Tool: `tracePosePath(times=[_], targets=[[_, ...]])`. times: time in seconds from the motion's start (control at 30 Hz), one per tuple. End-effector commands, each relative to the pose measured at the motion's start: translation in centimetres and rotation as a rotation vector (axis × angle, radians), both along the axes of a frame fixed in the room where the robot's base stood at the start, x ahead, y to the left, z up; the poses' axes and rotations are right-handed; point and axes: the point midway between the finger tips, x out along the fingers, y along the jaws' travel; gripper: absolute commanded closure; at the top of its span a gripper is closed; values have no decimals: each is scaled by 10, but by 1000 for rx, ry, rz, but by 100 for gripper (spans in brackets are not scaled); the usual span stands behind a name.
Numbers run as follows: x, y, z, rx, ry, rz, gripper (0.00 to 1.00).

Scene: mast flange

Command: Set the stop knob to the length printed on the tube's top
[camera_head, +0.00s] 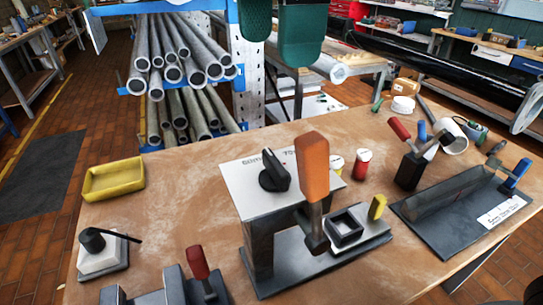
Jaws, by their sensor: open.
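The black knob (273,172) stands on a pale plate (240,185) atop a dark grey fixture, just left of the orange handle. Print on the plate beside the knob looks like "60mm" and "75", partly hidden by the handle. A square hollow dark piece (346,230) sits on the fixture's base to the right. I cannot tell which thing is the task's tube, and no length on a tube's top is readable. My gripper (279,45), two dark green fingers, hangs open at the top edge, above and beyond the knob, touching nothing.
The orange-handled lever (312,170) rises close beside the knob. A red cylinder (362,165) stands behind it. A yellow tray (113,179) lies left, a clamp (408,165) and an angled plate with a label (502,212) lie right. Racked pipes (172,74) stand behind the bench.

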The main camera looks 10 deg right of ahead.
Motion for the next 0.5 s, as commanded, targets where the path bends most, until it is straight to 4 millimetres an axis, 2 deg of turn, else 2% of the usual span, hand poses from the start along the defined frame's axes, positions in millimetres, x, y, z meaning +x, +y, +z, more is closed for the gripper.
tracePosePath(times=[0.17,0.5], targets=[[0,-2,-31,-3,3,-3,0],[-1,-1,-109,-3,3,-3,0]])
